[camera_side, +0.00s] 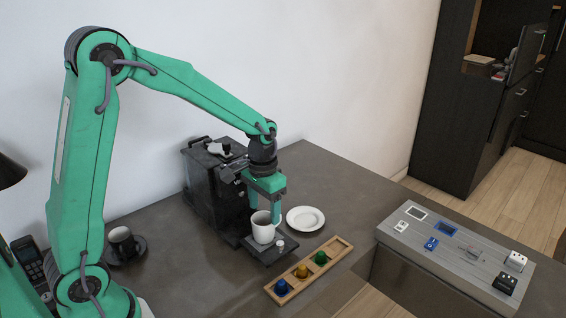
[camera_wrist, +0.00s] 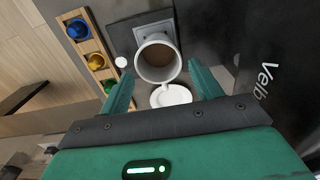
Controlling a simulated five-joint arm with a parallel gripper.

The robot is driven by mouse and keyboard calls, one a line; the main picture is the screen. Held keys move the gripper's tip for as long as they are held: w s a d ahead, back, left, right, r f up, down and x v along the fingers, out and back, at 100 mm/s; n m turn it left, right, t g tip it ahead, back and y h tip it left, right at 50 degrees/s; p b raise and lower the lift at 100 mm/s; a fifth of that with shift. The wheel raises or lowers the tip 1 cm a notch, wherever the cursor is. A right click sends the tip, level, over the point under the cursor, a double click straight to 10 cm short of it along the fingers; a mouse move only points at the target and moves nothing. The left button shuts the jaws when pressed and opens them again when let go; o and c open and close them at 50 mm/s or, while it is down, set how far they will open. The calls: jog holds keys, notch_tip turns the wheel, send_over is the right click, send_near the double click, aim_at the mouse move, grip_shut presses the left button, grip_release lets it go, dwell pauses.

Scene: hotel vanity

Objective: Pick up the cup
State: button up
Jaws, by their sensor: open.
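A white cup (camera_side: 262,231) stands upright on the tray of the black coffee machine (camera_side: 213,185). In the wrist view the cup (camera_wrist: 142,66) is seen from above, with brown inside it. My gripper (camera_side: 266,208) points down at the cup, with its fingers at about rim height. In the wrist view my gripper (camera_wrist: 163,84) is open and empty. One finger is on each side of the space near the cup's lower rim. The cup's handle seems to be on the gripper side. I cannot tell whether a finger touches the cup.
A white saucer (camera_side: 305,219) lies right of the cup. A small white knob (camera_side: 280,243) is close to the cup. A wooden holder (camera_side: 331,250) with blue, yellow and green pieces lies in front. A black cup (camera_side: 122,240) stands at left. A grey panel (camera_side: 455,258) is at right.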

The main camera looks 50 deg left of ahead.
aim_at(266, 222)
jog(key=shift+f, duration=0.25)
jog(key=shift+f, duration=2.55)
jog(key=c, duration=0.8)
jog(key=shift+w+r, duration=0.1)
jog(key=shift+r, duration=0.1)
